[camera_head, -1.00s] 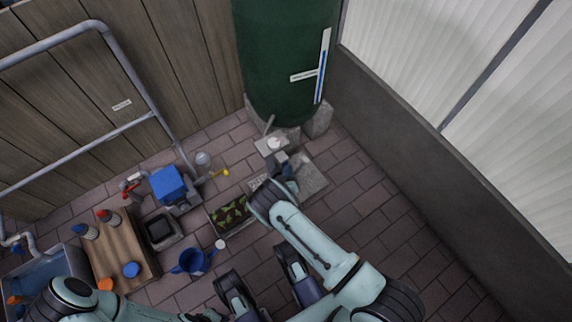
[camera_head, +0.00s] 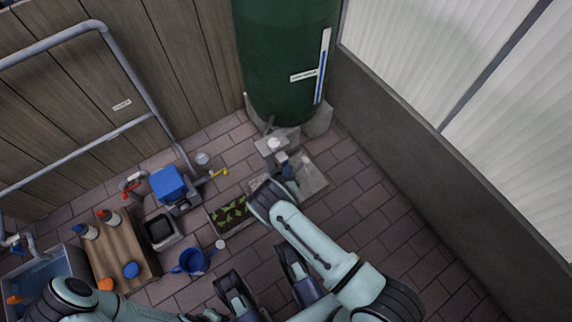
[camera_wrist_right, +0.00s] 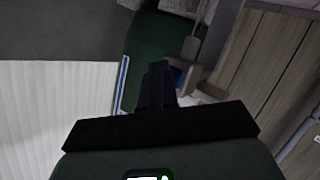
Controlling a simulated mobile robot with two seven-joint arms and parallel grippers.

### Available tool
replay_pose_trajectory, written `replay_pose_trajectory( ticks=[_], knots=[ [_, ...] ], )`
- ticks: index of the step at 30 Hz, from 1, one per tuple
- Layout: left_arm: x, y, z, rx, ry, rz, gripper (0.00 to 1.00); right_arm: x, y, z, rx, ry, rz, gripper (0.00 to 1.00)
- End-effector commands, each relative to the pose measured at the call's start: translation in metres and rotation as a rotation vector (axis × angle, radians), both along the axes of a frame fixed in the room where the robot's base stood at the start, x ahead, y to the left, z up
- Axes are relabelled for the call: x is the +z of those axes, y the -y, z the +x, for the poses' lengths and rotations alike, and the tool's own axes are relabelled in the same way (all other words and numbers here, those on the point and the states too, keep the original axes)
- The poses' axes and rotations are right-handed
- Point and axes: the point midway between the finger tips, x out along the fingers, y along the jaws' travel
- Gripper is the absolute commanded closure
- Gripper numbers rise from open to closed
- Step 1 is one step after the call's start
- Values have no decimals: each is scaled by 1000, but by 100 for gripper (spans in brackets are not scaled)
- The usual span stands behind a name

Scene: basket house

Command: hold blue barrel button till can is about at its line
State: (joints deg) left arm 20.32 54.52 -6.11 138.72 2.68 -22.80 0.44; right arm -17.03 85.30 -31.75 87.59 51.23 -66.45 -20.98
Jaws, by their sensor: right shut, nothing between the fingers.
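The dark green barrel (camera_head: 285,60) stands upright at the back, with a white gauge strip (camera_head: 323,65) and a blue column on its side. My right gripper (camera_head: 283,160) is shut and empty, reaching to the grey fixture (camera_head: 272,145) at the barrel's foot. In the right wrist view its fingertips (camera_wrist_right: 159,68) are close beside a small blue part (camera_wrist_right: 179,75). The fingers partly cover this part; contact cannot be told. A blue watering can (camera_head: 193,262) stands on the paving at lower left of my right forearm. Its water line cannot be seen.
A blue box (camera_head: 168,185), a black-topped bin (camera_head: 161,231), a wooden table (camera_head: 112,262) with bottles and a water basin (camera_head: 45,275) stand left. Paving at right is clear.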

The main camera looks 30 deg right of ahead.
Motion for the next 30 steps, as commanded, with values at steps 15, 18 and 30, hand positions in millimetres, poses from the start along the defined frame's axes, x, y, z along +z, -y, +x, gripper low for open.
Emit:
replay_pose_trajectory(
  ticks=[15,18,30],
  knots=[
    [0,0,0,0,0,0,57,0,0,1,1,2,0,100],
    [0,0,0,0,0,0,57,0,0,1,1,2,0,100],
    [5,0,-1,0,-1,0,57,0,0,-10,1,-1,0,100]
  ],
)
